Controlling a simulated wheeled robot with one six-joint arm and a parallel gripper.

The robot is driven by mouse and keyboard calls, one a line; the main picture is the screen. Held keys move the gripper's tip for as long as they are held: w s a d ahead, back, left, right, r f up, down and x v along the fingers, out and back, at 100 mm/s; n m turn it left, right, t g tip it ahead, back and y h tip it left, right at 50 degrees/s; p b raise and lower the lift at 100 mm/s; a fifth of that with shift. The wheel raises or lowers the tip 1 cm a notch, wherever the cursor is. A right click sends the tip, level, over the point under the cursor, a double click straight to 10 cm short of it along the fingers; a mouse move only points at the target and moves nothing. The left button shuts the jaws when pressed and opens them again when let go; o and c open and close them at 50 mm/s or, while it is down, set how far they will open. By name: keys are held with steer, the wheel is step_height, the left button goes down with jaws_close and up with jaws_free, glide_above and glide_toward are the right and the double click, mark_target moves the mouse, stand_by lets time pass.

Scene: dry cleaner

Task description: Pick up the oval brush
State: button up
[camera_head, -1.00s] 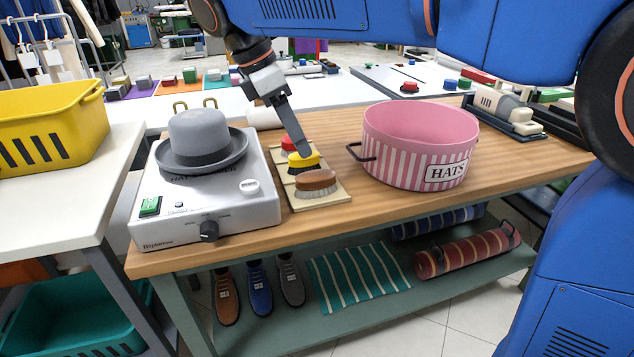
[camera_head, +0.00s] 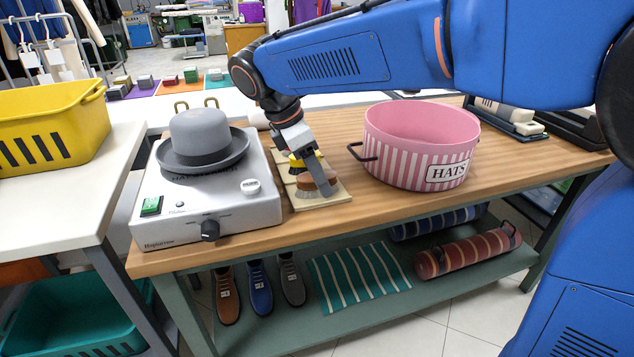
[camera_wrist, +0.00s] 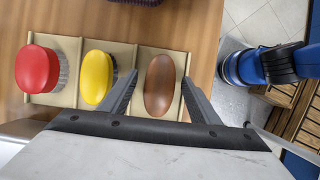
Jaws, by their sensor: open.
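The oval brush with a brown wooden back and pale bristles (camera_head: 312,184) sits at the near end of a beige tray (camera_head: 335,198) on the wooden bench. In the wrist view the brown oval brush (camera_wrist: 160,86) lies between the two fingers of my open gripper (camera_wrist: 158,100). I cannot tell whether either finger touches it. A yellow-backed brush (camera_wrist: 97,77) stands beside it, with the left finger in the gap between the two. A red-backed brush (camera_wrist: 37,69) is at the far end of the tray (camera_wrist: 68,95). In the head view my gripper (camera_head: 322,182) partly hides the brown brush.
A pink striped HATS box (camera_head: 415,155) with a dark handle stands close right. Bare bench top (camera_head: 385,207) lies in front of the box.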

steer(key=shift+c, duration=0.7)
steer(key=c, duration=1)
step_height(320, 180, up, 10)
steer(key=shift+f, duration=0.1)
steer(key=shift+o, duration=0.7)
steer(key=shift+c, duration=0.2)
